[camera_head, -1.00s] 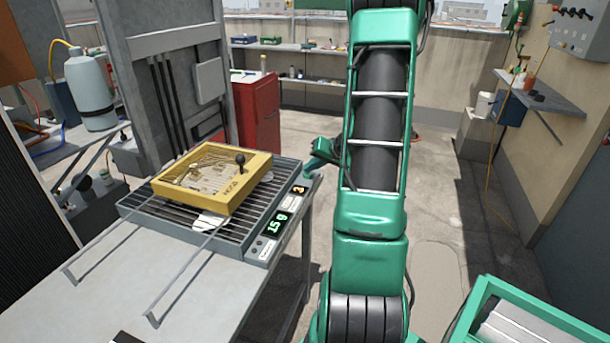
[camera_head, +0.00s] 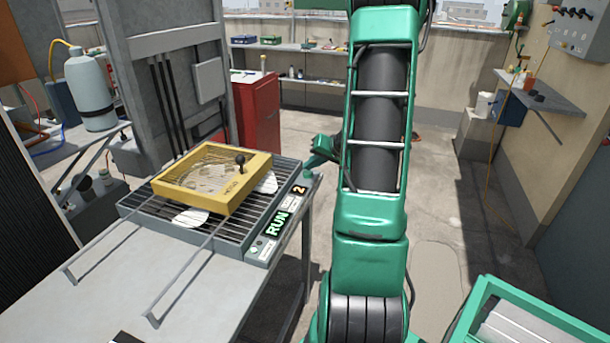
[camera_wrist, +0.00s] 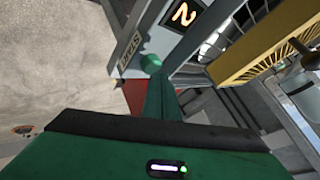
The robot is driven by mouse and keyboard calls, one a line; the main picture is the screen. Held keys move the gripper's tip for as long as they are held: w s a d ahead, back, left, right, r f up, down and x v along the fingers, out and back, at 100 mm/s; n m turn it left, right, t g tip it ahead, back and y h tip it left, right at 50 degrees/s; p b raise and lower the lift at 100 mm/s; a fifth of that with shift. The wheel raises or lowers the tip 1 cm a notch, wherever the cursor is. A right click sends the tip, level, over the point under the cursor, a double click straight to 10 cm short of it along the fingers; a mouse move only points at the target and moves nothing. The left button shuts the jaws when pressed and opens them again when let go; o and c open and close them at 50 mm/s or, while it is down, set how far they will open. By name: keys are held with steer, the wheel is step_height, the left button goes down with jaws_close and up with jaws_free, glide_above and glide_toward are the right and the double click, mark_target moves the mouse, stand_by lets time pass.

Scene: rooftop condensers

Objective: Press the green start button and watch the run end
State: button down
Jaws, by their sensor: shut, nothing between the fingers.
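A grey machine with a slatted top (camera_head: 140,206) stands on a bench, with a yellow-framed clear-topped box (camera_head: 222,203) on it. A round green button (camera_wrist: 150,62) shows in the wrist view at the panel's end. My gripper (camera_head: 318,160) is shut and empty beside that end. Its green fingers (camera_wrist: 158,98) point at the button; whether they touch it I cannot tell.
Two metal rails (camera_head: 185,262) stick out over the bench top (camera_head: 150,290). A red cabinet (camera_head: 256,112) stands behind the machine. A green-rimmed bin (camera_head: 530,320) is at lower right. The concrete floor (camera_head: 440,220) right of my arm is open.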

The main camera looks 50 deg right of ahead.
mark_target(310, 174)
steer(key=shift+r, duration=2.9)
steer(key=s+a+r+n+g, duration=0.1)
steer(key=s+a+g, duration=0.1)
steer(key=s+a, duration=0.35)
steer(key=s+a+r+n+g, duration=0.1)
steer(key=s+a+g, duration=0.15)
steer(key=a, duration=0.65)
steer(key=s+a+g, duration=0.2)
steer(key=s+a, duration=0.3)
steer(key=s, duration=0.4)
steer(key=s+a+r+n+g, duration=0.1)
steer(key=s+a+g, duration=0.1)
steer(key=s+a, duration=0.4)
steer(key=s, duration=0.3)
steer(key=shift+g+y, duration=0.3)
steer(key=shift+g, duration=0.05)
